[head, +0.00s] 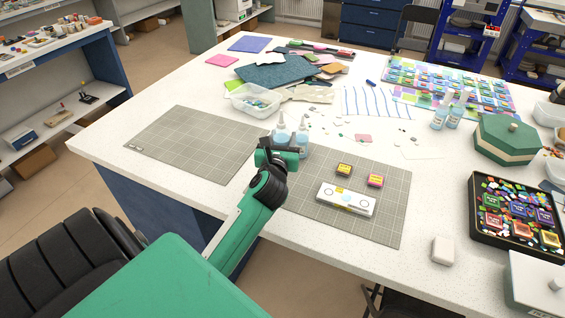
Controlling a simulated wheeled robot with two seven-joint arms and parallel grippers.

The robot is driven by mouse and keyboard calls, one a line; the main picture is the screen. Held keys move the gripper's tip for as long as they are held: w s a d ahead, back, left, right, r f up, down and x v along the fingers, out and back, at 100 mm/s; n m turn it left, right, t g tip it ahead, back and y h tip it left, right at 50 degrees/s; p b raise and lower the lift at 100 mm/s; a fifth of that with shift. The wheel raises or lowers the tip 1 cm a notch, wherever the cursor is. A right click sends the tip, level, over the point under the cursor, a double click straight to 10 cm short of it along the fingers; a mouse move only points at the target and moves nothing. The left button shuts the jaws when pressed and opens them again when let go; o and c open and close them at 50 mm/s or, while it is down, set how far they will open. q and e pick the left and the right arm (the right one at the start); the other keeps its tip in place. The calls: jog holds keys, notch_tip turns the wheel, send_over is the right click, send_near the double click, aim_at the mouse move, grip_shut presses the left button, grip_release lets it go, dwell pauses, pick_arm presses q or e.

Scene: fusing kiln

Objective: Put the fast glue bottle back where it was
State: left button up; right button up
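Two small clear bottles with pale bluish liquid and white nozzle tips, a left one (281,131) and a right one (302,137), stand upright close together at the middle of the white table. Their labels are too small to read, so I cannot tell which is the fast glue bottle. My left gripper (284,148) is right at these bottles, on their near side. My own wrist hides its fingers and the lower part of the bottles, so I cannot tell whether it holds one. My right gripper is not in view.
A grey cutting mat (196,146) lies bare on the left. Another mat (388,222) carries a white box (346,200) and two small colored blocks. Two more bottles (447,112) stand at the back right. A clear tub (253,99) sits behind my gripper.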

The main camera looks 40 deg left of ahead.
pick_arm(q)
notch_tip(320, 180, down, 8)
jog(key=shift+f+b, duration=0.15)
jog(key=shift+b, duration=0.4)
jog(key=shift+f, duration=0.15)
jog(key=shift+f, duration=0.15)
jog(key=o, duration=0.6)
jog(key=shift+o, duration=0.2)
